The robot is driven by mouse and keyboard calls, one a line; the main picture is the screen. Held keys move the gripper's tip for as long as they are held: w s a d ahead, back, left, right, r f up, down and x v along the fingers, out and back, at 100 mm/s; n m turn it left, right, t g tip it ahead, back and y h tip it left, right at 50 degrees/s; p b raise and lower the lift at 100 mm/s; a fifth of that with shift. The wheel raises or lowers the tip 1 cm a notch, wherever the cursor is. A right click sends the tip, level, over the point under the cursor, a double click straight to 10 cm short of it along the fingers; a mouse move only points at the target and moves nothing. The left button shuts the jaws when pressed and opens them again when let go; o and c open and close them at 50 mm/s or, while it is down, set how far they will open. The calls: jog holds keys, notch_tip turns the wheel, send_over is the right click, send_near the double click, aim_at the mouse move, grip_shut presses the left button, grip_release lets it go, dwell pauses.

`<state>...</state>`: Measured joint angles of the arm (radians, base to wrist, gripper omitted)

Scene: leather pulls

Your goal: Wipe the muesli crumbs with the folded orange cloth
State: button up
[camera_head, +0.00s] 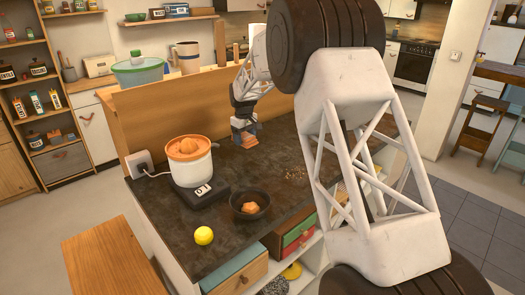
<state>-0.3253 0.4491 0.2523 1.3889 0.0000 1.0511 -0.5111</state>
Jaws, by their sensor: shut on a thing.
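The folded orange cloth (247,142) is under my gripper (244,131) on the dark countertop (228,220), near the back panel. My gripper points down and is shut on the cloth. The fingers are small and dark here, and they hide part of the cloth. I cannot tell whether the cloth touches the counter. The muesli crumbs (294,173) lie in a small scattered patch on the counter, to the right of the cloth and nearer the camera. The cloth and the crumb patch are apart.
A white and orange juicer (188,160) on a dark base stands left on the counter. A dark bowl (249,204) with an orange-brown item and a yellow lemon (204,236) are nearer the front. A wooden back panel (170,112) rises behind. My arm covers the counter's right side.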

jog(key=s+d, duration=0.3)
jog(key=d, duration=0.5)
jog(key=s+d, duration=0.4)
jog(key=d, duration=0.3)
jog(key=shift+s+d+f, duration=0.15)
jog(key=shift+d, duration=0.2)
